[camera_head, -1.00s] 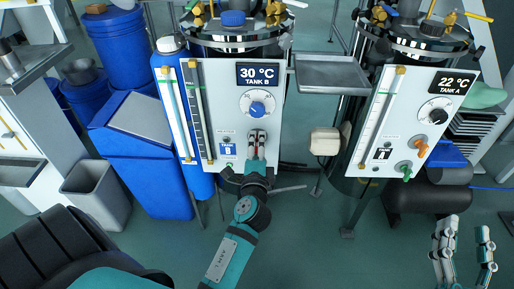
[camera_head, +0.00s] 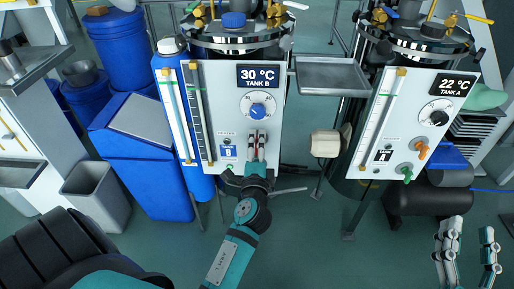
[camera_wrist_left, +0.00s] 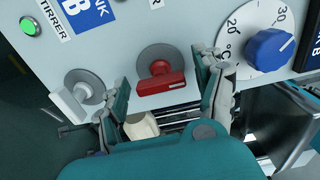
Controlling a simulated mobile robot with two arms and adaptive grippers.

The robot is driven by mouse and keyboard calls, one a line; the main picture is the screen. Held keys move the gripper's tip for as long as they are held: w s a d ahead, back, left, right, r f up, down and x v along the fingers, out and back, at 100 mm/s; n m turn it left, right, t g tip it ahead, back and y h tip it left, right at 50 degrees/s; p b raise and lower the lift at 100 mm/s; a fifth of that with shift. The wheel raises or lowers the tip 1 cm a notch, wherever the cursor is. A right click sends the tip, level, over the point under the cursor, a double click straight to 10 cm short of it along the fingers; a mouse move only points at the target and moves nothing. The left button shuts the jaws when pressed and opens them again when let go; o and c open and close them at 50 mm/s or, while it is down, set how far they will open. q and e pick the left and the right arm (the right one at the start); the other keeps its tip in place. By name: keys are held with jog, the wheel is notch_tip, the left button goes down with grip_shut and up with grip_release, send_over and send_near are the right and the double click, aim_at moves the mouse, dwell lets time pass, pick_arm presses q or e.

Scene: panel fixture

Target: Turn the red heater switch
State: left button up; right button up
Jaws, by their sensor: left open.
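The red heater switch (camera_wrist_left: 160,82), a red lever knob on a round grey base, is on the white Tank B panel (camera_head: 221,85). My left gripper (camera_head: 257,136) is in front of the lower right part of this panel. In the left wrist view it is open (camera_wrist_left: 163,90), with one finger on each side of the red switch and visible gaps to it. In the head view the gripper mostly hides the switch. My right gripper (camera_head: 470,226) is open and empty at the lower right, its fingers well apart.
A white lever switch (camera_wrist_left: 80,95) is left of the red one, close to a finger. A blue dial (camera_wrist_left: 270,54) is to the right, and a green lamp (camera_wrist_left: 30,27) is at the upper left. Tank A's panel (camera_head: 405,115) stands to the right, past a grey tray (camera_head: 332,74).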

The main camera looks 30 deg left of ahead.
pick_arm(q)
jog(key=shift+r+m+p, duration=0.2)
jog(key=shift+m+p, duration=0.3)
jog(key=m+p, duration=0.2)
jog(key=m, duration=0.1)
jog(key=m+p, duration=0.2)
jog(key=m, duration=0.1)
jog(key=m+p, duration=0.2)
jog(key=m, duration=0.1)
jog(key=shift+r+m, duration=0.3)
jog(key=shift+r, duration=0.05)
jog(key=m+p, duration=0.2)
jog(key=m, duration=0.2)
jog(key=m+p, duration=0.2)
jog(key=m, duration=0.1)
jog(key=shift+f+m, duration=0.2)
jog(key=shift+m, duration=0.2)
jog(key=v, duration=1.7)
jog(key=s+d+f+n+g+h+p, duration=0.1)
jog(key=s+f+n+g+h+p, duration=0.2)
jog(key=f, duration=0.7)
jog(key=s+d+f+n+g+h+p, duration=0.2)
jog(key=s+f+n+g+p, duration=0.2)
jog(key=f, duration=0.6)
jog(key=shift+s+f+n+h+p, duration=0.2)
jog(key=shift+s+n+h+p, duration=0.15)
jog(key=shift+s+n, duration=0.45)
jog(key=shift+w, duration=0.15)
